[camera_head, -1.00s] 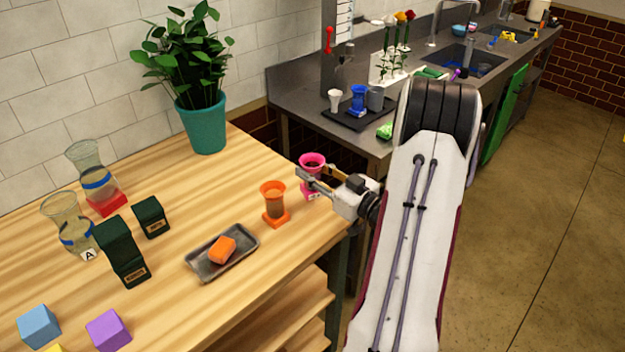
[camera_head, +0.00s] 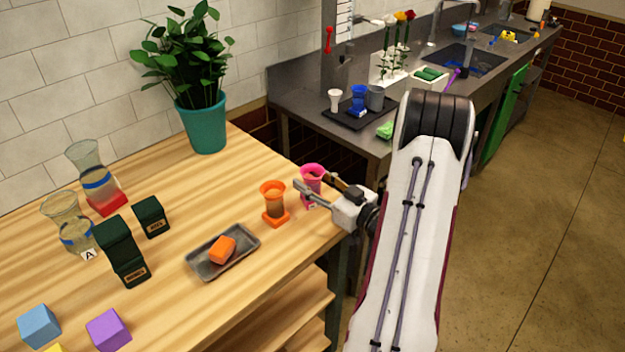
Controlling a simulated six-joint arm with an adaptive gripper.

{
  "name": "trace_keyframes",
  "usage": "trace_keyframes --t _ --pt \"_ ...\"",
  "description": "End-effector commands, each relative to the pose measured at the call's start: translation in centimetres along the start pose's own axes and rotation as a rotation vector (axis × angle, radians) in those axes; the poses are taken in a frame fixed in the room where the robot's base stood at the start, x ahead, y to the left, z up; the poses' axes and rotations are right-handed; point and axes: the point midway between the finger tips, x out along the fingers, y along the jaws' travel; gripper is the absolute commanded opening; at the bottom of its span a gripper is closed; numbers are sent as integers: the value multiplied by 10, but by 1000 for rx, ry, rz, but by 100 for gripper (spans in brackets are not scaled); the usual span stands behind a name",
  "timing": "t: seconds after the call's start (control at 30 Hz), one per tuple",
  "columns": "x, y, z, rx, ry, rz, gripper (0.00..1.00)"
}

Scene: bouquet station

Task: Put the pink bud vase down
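The pink bud vase (camera_head: 313,172) is upright near the right end of the wooden table, just right of the orange vase (camera_head: 273,197). My gripper (camera_head: 316,185) reaches in from the right, with one finger in front of the vase and the other behind it. It is shut on the vase. The finger in front hides part of the vase's middle. The pink base shows just below that finger, at or very close to the tabletop; I cannot tell whether it touches.
A grey tray (camera_head: 196,263) with an orange block lies left of the orange vase. Dark green boxes (camera_head: 122,252), glass vases and coloured cubes stand farther left. A potted plant (camera_head: 203,125) is behind. Bare wood (camera_head: 230,170) lies behind the orange vase. A dark counter stands beyond.

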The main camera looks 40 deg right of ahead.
Motion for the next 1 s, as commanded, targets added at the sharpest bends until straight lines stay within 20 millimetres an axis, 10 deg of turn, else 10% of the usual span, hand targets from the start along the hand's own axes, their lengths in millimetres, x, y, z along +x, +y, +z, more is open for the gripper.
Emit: trace_keyframes --t 0.53,1.0 --pt "-2 0 -4 0 0 1 46" --pt "-48 1 -3 1 0 4 46"
